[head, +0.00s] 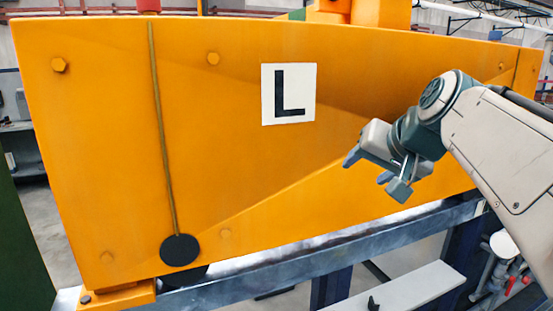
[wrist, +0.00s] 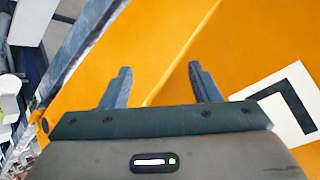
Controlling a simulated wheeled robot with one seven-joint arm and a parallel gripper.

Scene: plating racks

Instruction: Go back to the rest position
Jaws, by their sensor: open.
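My gripper (head: 375,176) is at the right of the head view, in front of a large orange panel (head: 210,130). Its two fingers are apart with nothing between them. In the wrist view my gripper (wrist: 157,85) also shows both fingers spread and empty, with the orange panel (wrist: 170,40) behind them. A white label with a black L (head: 288,94) is on the panel, to the left of my gripper. The label (wrist: 285,105) also shows at the right of the wrist view. Whether the fingers touch the panel cannot be told.
A black round disc (head: 180,250) hangs at the end of a thin rod (head: 160,120) on the panel's left. A grey rail (head: 270,275) runs under the panel. A light grey plank (head: 410,287) and pipes with red valves (head: 510,283) are at the lower right.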

